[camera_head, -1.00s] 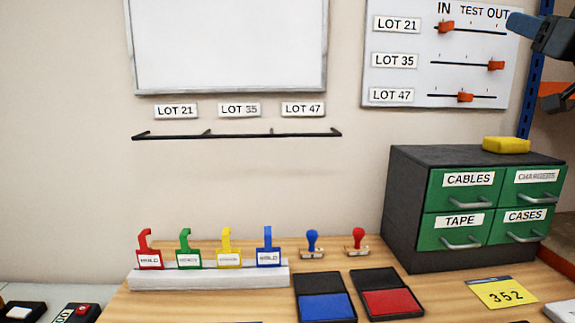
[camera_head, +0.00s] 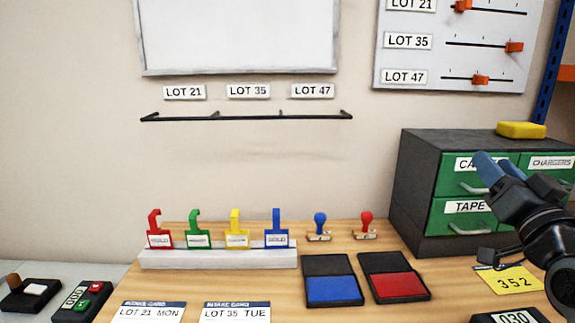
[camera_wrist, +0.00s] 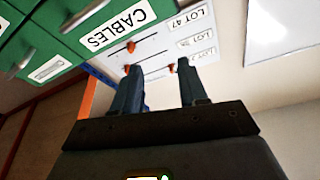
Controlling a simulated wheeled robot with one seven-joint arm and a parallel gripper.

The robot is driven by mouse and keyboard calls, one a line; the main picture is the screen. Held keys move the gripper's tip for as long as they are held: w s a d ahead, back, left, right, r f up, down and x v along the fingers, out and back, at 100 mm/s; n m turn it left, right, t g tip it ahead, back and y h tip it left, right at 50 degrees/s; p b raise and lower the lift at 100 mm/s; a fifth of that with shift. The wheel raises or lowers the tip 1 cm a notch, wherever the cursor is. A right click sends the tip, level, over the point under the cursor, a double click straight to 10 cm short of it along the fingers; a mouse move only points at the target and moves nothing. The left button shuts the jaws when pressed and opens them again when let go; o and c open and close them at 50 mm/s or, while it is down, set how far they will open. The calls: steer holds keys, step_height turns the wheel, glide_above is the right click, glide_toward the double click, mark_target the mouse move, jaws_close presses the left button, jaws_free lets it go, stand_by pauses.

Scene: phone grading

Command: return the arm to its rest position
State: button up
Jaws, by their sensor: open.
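My gripper (camera_head: 492,166) shows at the right of the head view, in front of the green drawer cabinet (camera_head: 412,185).
Coloured hold tags (camera_head: 237,232) stand in a white rack (camera_head: 215,258). A yellow block (camera_head: 521,130) sits on the cabinet.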

steer(key=s+a+f+g, duration=0.2)
steer(key=s+a+f, duration=0.3)
steer(key=s+f, duration=0.5)
steer(key=s+a+f+g, duration=0.1)
steer(key=s+a+f, duration=0.4)
steer(key=s+f, duration=0.5)
steer(key=s+a+f+n+g, duration=0.1)
steer(key=s+n, duration=0.1)
steer(key=s, duration=1.1)
steer(key=s+a+f+n+g+y, duration=0.1)
steer(key=s+a+f+n+g, duration=0.1)
steer(key=s, duration=1.1)
steer(key=shift+s+f+g, duration=0.15)
steer(key=shift+f+g, duration=0.1)
steer(key=shift+g, duration=0.05)
